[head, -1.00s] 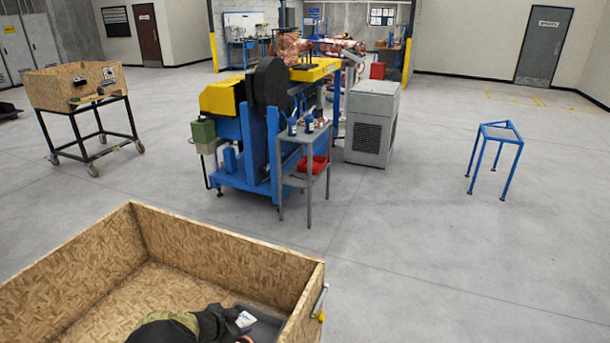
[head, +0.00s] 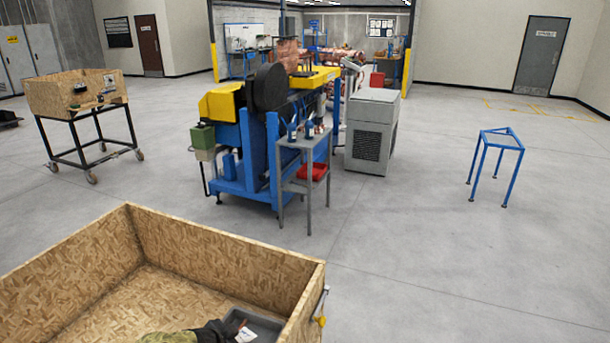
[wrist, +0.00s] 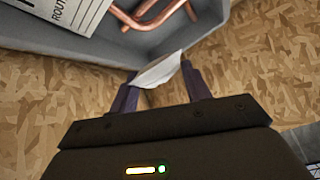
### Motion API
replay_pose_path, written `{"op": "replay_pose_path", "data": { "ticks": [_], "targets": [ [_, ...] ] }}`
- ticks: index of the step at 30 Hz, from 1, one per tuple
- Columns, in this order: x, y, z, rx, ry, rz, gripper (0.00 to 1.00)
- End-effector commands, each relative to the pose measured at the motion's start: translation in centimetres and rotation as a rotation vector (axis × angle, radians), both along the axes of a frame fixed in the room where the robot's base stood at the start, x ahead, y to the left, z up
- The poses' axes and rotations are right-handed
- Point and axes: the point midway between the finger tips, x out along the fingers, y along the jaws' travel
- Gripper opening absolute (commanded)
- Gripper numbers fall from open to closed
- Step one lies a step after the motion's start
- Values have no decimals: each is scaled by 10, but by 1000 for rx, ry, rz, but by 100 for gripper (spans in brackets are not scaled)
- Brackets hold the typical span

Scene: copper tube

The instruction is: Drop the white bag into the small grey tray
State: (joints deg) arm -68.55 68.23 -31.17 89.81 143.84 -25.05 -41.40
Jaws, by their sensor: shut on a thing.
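My gripper (wrist: 160,88) is shut on the white bag (wrist: 158,70), which shows pale and creased between the two dark fingers in the wrist view. The small grey tray (wrist: 55,38) lies just beyond the fingertips. The bag's far edge overlaps the tray's near wall in that view; I cannot tell its height above it. In the head view the tray (head: 268,323) sits in the near right corner of a chipboard crate, and my dark gripper (head: 218,332) is at its left. A small white patch there could be the bag or a card.
The tray holds bent copper tubes (wrist: 150,15) and a white printed card (wrist: 75,12). The chipboard crate (head: 225,255) has high walls around the tray. A blue machine (head: 240,160), a grey side table (head: 305,145) and a blue stand (head: 500,140) stand beyond on open floor.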

Motion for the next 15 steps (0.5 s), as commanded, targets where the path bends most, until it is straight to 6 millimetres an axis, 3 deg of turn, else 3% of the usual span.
{"op": "replay_pose_path", "data": {
  "ticks": [1,6,15],
  "targets": [
    [0,0,-11,-2,0,2,22],
    [0,0,-25,-1,0,1,22],
    [0,0,-29,0,-1,1,22]
  ]
}}
